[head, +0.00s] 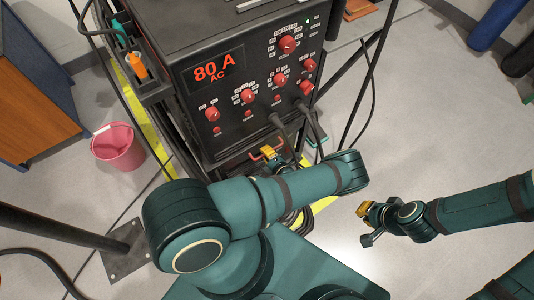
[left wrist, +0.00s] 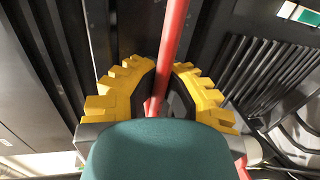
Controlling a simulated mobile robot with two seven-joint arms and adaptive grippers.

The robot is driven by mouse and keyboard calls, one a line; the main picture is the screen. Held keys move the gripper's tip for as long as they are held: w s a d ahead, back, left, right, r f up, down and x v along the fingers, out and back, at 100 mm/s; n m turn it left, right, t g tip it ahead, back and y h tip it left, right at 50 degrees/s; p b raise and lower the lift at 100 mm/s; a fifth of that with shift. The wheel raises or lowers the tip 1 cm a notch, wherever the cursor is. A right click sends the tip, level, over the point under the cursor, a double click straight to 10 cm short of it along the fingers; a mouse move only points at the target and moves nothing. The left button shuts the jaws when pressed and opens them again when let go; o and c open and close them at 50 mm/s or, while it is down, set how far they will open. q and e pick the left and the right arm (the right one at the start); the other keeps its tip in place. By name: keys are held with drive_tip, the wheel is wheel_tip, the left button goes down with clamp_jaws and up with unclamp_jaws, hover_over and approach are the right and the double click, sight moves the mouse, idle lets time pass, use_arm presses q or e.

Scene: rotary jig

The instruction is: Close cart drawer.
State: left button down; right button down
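The cart drawer's red handle (head: 256,156) shows low on the cart, below the black power unit, in the head view. My left gripper (head: 270,154) is at this handle. In the left wrist view the red bar (left wrist: 172,45) runs between the yellow fingers of my left gripper (left wrist: 164,68), whose tips are close on both sides of it. The drawer itself is mostly hidden by the cart front and my arm; I cannot tell how far out it is. My right gripper (head: 366,212) is above open floor at the right, away from the cart; its finger gap is unclear.
The black power unit (head: 228,104) with red knobs sits on the cart, cables hanging from its front. A pink bucket (head: 118,148) stands left, near an orange-and-blue cabinet (head: 35,95). A metal post base (head: 125,252) is lower left.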

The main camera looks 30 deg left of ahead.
use_arm(q)
drive_tip(key=c, duration=1)
unclamp_jaws()
drive_tip(key=shift+r, duration=0.1)
drive_tip(key=v, duration=1.2)
drive_tip(key=shift+s, duration=0.15)
